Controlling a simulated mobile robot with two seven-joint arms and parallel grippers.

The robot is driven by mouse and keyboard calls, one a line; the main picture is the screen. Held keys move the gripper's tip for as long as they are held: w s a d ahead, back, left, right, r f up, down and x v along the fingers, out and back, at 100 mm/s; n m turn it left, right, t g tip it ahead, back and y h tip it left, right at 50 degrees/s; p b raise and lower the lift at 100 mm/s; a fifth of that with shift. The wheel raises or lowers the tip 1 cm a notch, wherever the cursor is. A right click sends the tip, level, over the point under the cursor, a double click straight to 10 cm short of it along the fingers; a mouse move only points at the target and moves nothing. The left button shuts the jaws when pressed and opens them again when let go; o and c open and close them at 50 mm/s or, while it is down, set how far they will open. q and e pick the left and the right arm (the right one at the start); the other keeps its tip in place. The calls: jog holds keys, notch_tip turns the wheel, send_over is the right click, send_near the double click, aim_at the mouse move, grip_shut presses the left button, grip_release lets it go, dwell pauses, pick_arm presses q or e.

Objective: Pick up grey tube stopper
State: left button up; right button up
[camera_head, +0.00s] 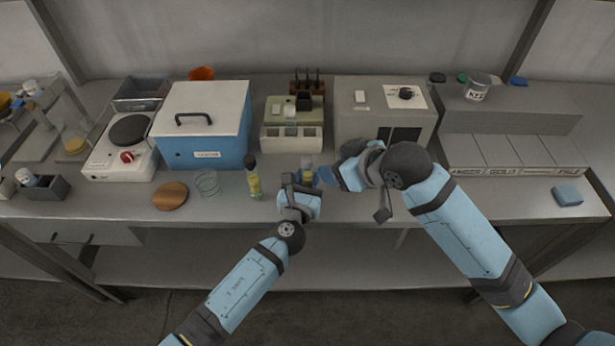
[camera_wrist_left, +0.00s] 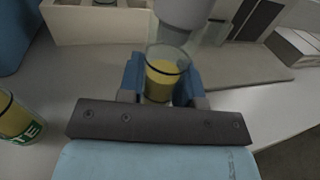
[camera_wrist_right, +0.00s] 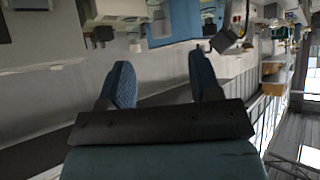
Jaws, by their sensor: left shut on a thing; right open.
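My left gripper (camera_head: 303,183) is shut on a clear tube with yellow contents (camera_wrist_left: 163,80), which is between its blue fingers in the left wrist view. The top of this tube (camera_head: 307,162) shows just beyond the gripper in the head view. A pale grey rounded piece (camera_wrist_left: 185,12) stands over the tube mouth; I cannot tell whether it is the grey stopper or part of my right arm. My right gripper (camera_wrist_right: 160,65) is open, with nothing seen between its fingers. In the head view it is just right of the held tube.
A dark-capped, yellow-green labelled tube (camera_head: 253,180) stands left of my left gripper. A wire coil (camera_head: 208,184) and a brown disc (camera_head: 170,196) lie farther left. A blue box (camera_head: 205,130), a rack (camera_head: 292,130) and a grey unit (camera_head: 385,112) stand behind. The right front bench is mostly clear.

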aim_at(307, 158)
jog(key=w+a+r+g+h, duration=0.6)
jog(key=r+g+h, duration=0.1)
jog(key=f, duration=0.6)
jog(key=shift+s, duration=0.2)
jog(key=shift+w+a+f, duration=0.1)
jog(key=shift+w+f, duration=0.05)
jog(key=shift+f, duration=1.25)
jog(key=shift+w+f, duration=0.15)
jog(key=shift+f, duration=1.2)
jog(key=shift+c, duration=0.4)
grip_shut()
